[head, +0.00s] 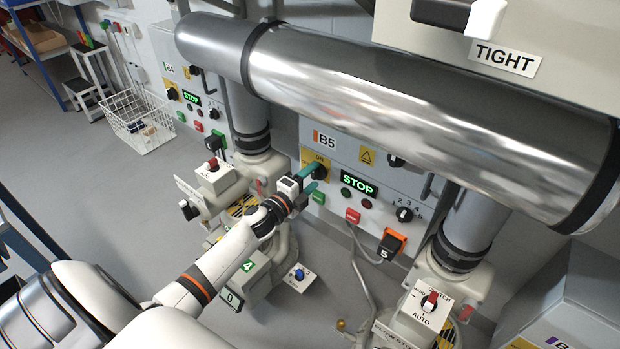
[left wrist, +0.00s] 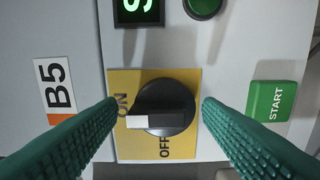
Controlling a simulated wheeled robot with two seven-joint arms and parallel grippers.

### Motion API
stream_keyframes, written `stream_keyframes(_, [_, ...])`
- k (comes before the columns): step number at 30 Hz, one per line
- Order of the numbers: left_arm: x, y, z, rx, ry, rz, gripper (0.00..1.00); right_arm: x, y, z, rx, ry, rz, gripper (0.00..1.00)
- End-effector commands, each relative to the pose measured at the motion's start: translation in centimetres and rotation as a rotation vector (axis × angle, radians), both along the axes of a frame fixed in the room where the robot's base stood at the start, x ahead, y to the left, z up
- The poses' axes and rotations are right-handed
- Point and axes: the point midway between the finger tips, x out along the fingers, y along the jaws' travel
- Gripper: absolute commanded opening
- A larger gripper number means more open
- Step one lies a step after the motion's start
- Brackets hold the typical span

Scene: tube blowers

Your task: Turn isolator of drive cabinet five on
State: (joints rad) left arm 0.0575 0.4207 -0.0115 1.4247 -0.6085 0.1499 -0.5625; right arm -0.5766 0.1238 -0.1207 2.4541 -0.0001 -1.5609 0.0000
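The isolator of cabinet B5 is a black rotary knob (left wrist: 168,108) on a yellow ON/OFF plate (left wrist: 183,78). In the left wrist view its handle lies crosswise, and its white pointer end points left, beside the ON mark. OFF is below it. In the head view the knob (head: 320,172) sits under the B5 label (head: 325,139), partly hidden by my gripper. My left gripper (head: 312,178) is open, with its green fingers in front of the plate. In the left wrist view the fingertips (left wrist: 159,103) flank the knob, with a gap at the right finger. My right gripper is out of view.
A lit green STOP display (head: 358,185), a green START button (head: 318,198) and a red button (head: 352,215) are close by. A black selector (head: 405,214) is to the right. A large metal pipe (head: 400,110) crosses above the panel. A B4 panel (head: 190,98) stands further left.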

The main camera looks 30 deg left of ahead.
Motion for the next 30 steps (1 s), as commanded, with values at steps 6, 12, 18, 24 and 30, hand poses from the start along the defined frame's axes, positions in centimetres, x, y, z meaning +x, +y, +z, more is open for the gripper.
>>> stream_keyframes(6, [0.0,0.0,0.1,-0.001,-0.002,0.001,0.6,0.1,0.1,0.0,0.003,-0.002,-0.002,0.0])
stream_keyframes(12, [-1.6,0.2,0.1,-0.002,0.0,0.001,0.6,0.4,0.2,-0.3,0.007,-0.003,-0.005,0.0])
stream_keyframes(18, [-5.8,0.5,0.1,-0.002,0.002,0.0,0.6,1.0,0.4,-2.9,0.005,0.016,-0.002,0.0])
stream_keyframes(24, [-9.7,0.8,0.1,-0.002,0.002,0.001,0.6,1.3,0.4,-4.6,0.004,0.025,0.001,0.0])
stream_keyframes(30, [-11.7,0.9,0.1,-0.002,-0.001,0.0,0.6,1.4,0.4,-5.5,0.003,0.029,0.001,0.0])
